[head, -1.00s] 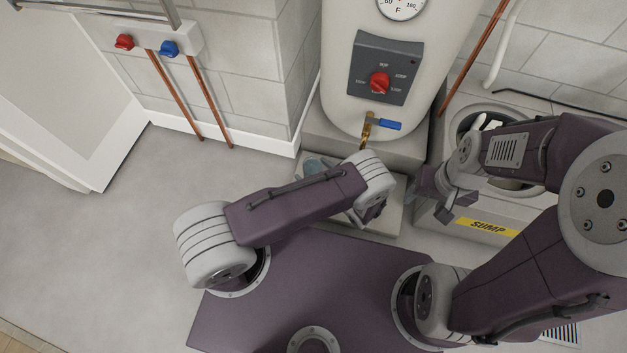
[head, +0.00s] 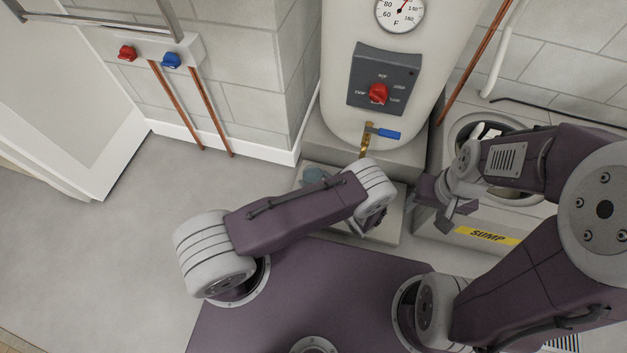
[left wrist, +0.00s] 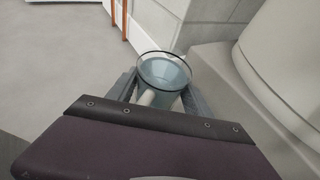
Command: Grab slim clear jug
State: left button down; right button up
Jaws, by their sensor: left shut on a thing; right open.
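The slim clear jug (left wrist: 164,72) is bluish and see-through with a dark round rim. In the left wrist view it stands between the two fingers of my left gripper (left wrist: 160,88), which is shut on it. Its lower part is hidden by the gripper body. In the head view, part of the jug (head: 313,175) shows behind my left arm, over the low grey slab below the water heater. My right gripper (head: 438,203) is open and empty, to the right of the slab by the sump.
The white water heater (head: 345,118) with a brass, blue-handled drain valve (head: 381,133) stands just behind. The sump (head: 487,237) is at the right. Copper pipes (head: 178,105) run down the left wall. Open floor (head: 90,250) lies at the left.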

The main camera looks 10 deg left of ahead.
pick_arm(q)
notch_tip(320, 180, up, 9)
jog(key=p, duration=0.6)
jog(key=shift+r, duration=0.3)
